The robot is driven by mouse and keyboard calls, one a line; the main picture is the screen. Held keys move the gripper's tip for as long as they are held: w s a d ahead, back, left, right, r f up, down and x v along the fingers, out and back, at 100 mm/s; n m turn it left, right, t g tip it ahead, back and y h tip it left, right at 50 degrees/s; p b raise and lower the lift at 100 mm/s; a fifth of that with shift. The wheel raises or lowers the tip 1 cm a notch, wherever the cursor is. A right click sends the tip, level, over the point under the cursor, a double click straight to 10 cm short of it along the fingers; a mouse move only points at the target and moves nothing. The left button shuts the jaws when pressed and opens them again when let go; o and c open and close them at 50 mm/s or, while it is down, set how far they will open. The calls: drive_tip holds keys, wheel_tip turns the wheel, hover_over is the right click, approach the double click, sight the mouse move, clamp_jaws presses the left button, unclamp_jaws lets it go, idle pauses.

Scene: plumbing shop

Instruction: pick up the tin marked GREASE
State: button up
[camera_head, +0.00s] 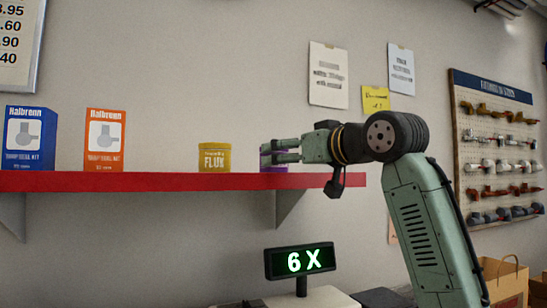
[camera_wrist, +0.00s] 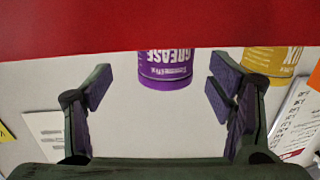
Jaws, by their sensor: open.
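The purple tin marked GREASE (camera_wrist: 166,68) shows upside down in the wrist view, against the red shelf (camera_wrist: 150,25). In the head view only slivers of the purple tin (camera_head: 276,169) show behind my fingers, near the right part of the shelf. My gripper (camera_head: 266,155) is open at shelf height. In the wrist view my gripper (camera_wrist: 158,88) has one finger on each side of the tin, with a clear gap on both sides. The tin looks a little nearer the right finger. I cannot tell how deep it sits between the fingers.
A yellow FLUX tin (camera_head: 214,158) stands left of the purple tin; it also shows in the wrist view (camera_wrist: 268,62), beyond my right finger. Orange (camera_head: 104,140) and blue (camera_head: 29,140) boxes stand further left. A "6 X" display (camera_head: 300,262) is below the shelf.

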drive_tip(key=p+x, duration=0.1)
drive_tip(key=x, duration=0.1)
drive_tip(key=p+x, duration=0.1)
drive_tip(key=x, duration=0.1)
drive_tip(key=shift+a, duration=0.45)
drive_tip(key=shift+w+a+f, duration=0.1)
drive_tip(key=shift+w+a, duration=0.1)
drive_tip(key=shift+w, duration=0.15)
drive_tip(key=c, duration=1.4)
